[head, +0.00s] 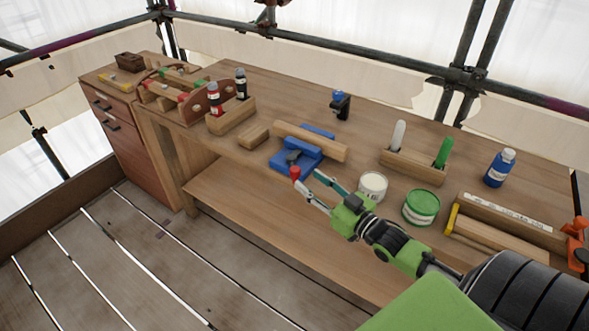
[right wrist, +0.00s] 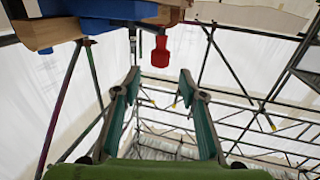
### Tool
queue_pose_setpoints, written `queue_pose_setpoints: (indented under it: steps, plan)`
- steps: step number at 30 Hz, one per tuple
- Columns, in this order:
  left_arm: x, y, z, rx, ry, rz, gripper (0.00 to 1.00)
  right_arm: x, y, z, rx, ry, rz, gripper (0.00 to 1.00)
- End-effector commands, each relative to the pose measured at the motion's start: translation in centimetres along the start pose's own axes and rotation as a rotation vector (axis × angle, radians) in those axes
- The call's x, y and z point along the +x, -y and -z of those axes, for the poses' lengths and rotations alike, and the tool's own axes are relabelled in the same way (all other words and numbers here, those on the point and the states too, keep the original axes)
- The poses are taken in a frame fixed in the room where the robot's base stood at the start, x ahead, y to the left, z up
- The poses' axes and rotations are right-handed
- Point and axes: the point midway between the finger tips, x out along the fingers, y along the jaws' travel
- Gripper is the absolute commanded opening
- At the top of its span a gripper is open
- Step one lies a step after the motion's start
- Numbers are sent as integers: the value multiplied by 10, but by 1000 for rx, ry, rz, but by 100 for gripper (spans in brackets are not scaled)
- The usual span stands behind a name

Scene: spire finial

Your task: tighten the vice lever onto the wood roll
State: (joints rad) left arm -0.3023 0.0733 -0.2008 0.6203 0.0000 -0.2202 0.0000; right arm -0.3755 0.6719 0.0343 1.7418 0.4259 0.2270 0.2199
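The blue vice (head: 296,157) sits at the front edge of the workbench, with the wood roll (head: 312,142) lying across it. Its lever has a red knob (head: 295,172) at the bench's front edge. In the right wrist view the red knob (right wrist: 161,52) hangs below the blue vice (right wrist: 105,9), ahead of and between the lines of my fingers. My right gripper (head: 311,184) is open and empty, its tips close to the knob; the wrist view shows the same open fingers (right wrist: 161,80). I cannot tell whether a finger touches it. My left gripper is not in view.
A small wood block (head: 254,136) lies left of the vice. Space before the bench is free.

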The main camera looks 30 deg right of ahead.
Motion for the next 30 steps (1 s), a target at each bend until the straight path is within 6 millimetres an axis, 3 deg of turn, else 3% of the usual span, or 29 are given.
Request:
queue_pose_setpoints:
  steps: [6, 12, 26, 30]
  plan:
    - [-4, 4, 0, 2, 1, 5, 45, 38, -1, 2, -1, -2, -1, 38]
    - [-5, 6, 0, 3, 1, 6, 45, 62, 0, 0, -1, 0, -1, 38]
    - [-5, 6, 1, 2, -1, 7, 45, 71, 0, -1, 0, 3, 0, 38]
    - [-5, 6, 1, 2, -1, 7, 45, 71, 0, -1, 0, 2, 0, 2]
